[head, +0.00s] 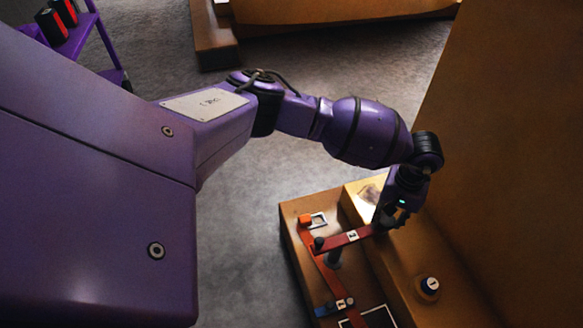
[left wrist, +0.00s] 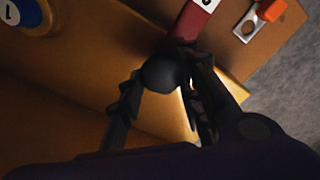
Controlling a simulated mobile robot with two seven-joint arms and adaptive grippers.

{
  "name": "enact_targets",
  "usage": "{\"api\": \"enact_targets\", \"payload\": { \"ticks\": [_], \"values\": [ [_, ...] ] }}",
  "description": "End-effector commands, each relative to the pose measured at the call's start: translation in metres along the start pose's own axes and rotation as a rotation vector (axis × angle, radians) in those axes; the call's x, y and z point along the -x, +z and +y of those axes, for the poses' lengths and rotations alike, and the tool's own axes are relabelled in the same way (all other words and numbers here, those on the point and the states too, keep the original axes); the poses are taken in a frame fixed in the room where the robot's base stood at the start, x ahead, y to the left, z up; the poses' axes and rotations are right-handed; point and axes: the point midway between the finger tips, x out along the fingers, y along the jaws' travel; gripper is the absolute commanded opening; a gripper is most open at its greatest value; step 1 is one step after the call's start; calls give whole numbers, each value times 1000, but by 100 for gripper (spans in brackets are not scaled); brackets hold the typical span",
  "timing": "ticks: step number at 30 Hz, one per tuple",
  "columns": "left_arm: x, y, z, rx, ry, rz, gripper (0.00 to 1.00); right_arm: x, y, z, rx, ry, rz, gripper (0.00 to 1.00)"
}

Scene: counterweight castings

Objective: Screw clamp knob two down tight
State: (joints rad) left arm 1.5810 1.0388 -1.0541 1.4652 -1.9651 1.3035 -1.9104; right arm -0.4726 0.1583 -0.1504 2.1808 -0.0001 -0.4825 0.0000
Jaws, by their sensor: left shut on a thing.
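My left gripper (head: 386,219) reaches down over the casting at the inner end of a red clamp bar (head: 340,241) with a small white label. In the left wrist view its two dark fingers (left wrist: 165,88) are shut on a dark round knob (left wrist: 163,73), which sits at the end of the red bar (left wrist: 193,20). The knob is hidden behind the gripper in the head view. I cannot tell how tight the knob is. My right gripper is not in view.
The tan casting block (head: 300,262) stands against a large brown wall (head: 500,130). A round white-topped piece (head: 430,284) stands on it to the right.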

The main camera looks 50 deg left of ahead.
Motion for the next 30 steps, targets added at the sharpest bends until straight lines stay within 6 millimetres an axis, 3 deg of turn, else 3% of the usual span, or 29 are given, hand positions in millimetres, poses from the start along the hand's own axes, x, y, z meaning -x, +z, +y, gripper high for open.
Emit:
{"api": "enact_targets", "payload": {
  "ticks": [3, 4, 7, 16, 20, 30],
  "values": [
    [7, -5, 5, 0, 13, 12, 6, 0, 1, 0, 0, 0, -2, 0],
    [7, -5, 5, 0, 13, 12, 33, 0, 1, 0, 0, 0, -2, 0],
    [7, -5, 5, 1, 13, 12, 47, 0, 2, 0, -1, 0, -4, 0],
    [4, -3, 3, 1, 7, 7, 48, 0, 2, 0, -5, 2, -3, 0],
    [13, -3, 3, 1, 8, 7, 48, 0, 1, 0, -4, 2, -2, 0],
    [82, -4, 4, -2, 10, 12, 48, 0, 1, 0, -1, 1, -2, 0]
  ]
}}
